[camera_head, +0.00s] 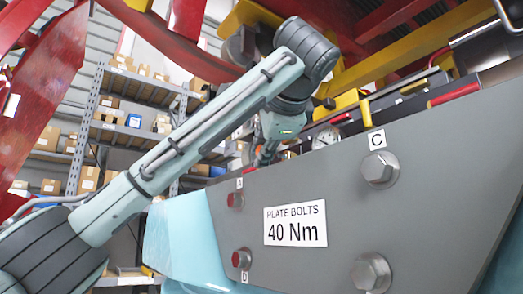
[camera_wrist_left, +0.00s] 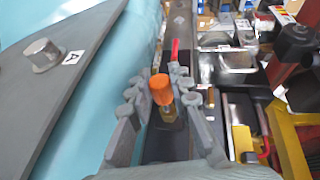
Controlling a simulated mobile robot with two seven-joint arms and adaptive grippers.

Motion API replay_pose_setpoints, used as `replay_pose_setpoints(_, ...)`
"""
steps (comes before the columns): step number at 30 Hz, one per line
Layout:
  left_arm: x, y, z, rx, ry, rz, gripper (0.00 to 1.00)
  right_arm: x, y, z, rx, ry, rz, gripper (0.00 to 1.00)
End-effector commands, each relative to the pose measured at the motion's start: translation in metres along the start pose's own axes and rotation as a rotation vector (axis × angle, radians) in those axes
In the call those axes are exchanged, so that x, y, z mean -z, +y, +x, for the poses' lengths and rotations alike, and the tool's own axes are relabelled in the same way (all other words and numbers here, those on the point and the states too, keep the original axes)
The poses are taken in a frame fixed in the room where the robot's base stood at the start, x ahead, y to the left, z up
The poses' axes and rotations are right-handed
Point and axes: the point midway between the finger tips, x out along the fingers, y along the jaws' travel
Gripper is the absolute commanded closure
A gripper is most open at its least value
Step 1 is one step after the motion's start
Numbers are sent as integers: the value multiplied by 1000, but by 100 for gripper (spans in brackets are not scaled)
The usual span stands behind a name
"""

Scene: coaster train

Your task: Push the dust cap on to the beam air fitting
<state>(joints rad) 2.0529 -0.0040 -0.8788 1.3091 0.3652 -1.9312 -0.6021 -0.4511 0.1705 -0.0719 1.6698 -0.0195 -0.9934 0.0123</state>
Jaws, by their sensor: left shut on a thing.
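The orange dust cap (camera_wrist_left: 161,89) is between the fingers of my left gripper (camera_wrist_left: 160,92) in the left wrist view. The gripper is shut on it. A small brass-coloured fitting (camera_wrist_left: 168,113) shows right below the cap in that picture; I cannot tell whether the two touch. The fingers hide part of the beam there. My right gripper is in neither view.
The grey bolted plate (camera_head: 345,215) with its label stands in front, on a light blue beam (camera_head: 180,240). A dark tray (camera_wrist_left: 240,118) with tools lies right of the gripper in the wrist view, beside a yellow frame (camera_wrist_left: 290,150). Shelves (camera_head: 130,125) stand behind.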

Motion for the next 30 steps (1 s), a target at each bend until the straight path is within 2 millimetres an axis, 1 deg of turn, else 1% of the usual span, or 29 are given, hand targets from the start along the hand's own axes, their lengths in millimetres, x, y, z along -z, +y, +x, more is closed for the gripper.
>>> replay_pose_setpoints(8, 0, 0, 0, 0, 0, 0, 96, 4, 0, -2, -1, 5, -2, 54)
replay_pose_setpoints(30, 12, 0, 5, -1, 0, 0, 96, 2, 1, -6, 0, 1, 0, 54)
